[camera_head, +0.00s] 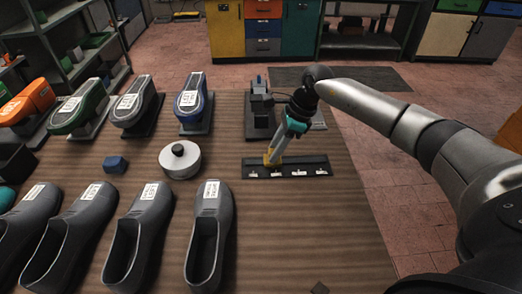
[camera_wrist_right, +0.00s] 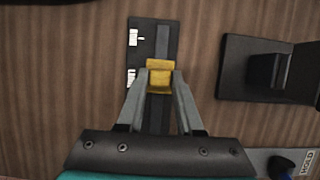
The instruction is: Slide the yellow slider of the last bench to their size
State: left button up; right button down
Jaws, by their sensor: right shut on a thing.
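A yellow slider (camera_head: 268,159) sits on a dark rail (camera_head: 318,160) that has a row of white labels along its near side. In the head view the slider is in the rail's left part. My right gripper (camera_head: 274,151) reaches down to it from above. In the right wrist view my right gripper (camera_wrist_right: 160,88) is shut on the yellow slider (camera_wrist_right: 160,66), one finger on each side. The rail (camera_wrist_right: 145,24) runs under the fingers there, and the gripper hides some labels. My left gripper is not in view.
A black press (camera_head: 260,118) stands just behind the rail. A round grey-white piece (camera_head: 180,161) and a small blue block (camera_head: 116,164) lie to the left. Grey shoes (camera_head: 209,235) stand in front, and lasts (camera_head: 193,105) on stands are behind. The bench front right is mostly clear.

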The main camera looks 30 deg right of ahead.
jog(key=shift+s+d, duration=0.2)
jog(key=shift+d, duration=0.2)
jog(key=c, duration=0.6)
grip_release()
jog(key=shift+o, duration=0.2)
jog(key=v, duration=1.5)
jog(key=shift+r+p, duration=0.15)
jog(key=shift+p, duration=0.15)
